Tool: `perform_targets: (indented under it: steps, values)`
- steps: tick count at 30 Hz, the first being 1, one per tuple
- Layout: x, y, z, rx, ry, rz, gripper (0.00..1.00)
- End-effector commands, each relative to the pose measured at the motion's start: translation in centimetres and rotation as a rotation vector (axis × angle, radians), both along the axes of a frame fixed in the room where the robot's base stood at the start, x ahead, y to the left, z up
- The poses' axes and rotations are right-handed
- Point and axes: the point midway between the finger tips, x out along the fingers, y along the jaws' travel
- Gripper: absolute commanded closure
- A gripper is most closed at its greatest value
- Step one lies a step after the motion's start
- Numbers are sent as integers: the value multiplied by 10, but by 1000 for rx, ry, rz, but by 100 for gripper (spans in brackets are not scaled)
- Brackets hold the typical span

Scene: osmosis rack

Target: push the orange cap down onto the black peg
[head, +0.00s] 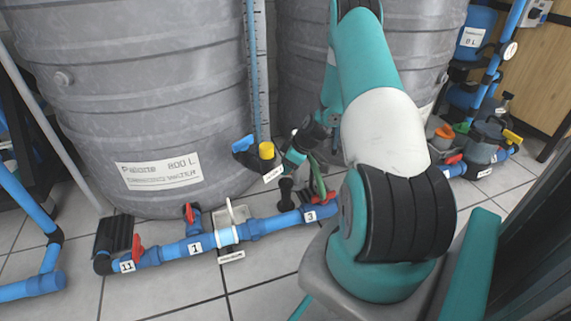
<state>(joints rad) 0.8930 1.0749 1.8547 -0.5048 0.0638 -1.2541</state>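A black peg (286,191) stands upright behind the blue pipe, left of the valve marked 3. My gripper (290,164) is small in view, reaching down and left just above and right of the peg. Its fingers are too small to tell whether they are open or shut. A yellow cap-like piece (266,150) shows just left of my gripper; I cannot tell whether they touch. An orange piece (444,132) sits at the right, beyond my arm, on a grey fitting. No orange cap shows clearly on the peg.
Blue pipe (175,251) with red-handled valves runs low across the front. A large grey tank (150,90) stands behind, and another (300,60) is partly hidden by my arm. Pumps and fittings (485,140) crowd the right. Tiled floor (180,295) is clear in front.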

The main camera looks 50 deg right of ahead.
Motion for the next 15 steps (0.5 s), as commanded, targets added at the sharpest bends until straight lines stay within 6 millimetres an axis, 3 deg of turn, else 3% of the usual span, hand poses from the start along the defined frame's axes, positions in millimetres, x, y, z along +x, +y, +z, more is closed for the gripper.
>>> perform_targets:
  steps: [6, 15]
  values:
    - [0, 0, -26, 0, 0, 0, 80]
    - [0, 0, -34, 0, 0, 0, 80]
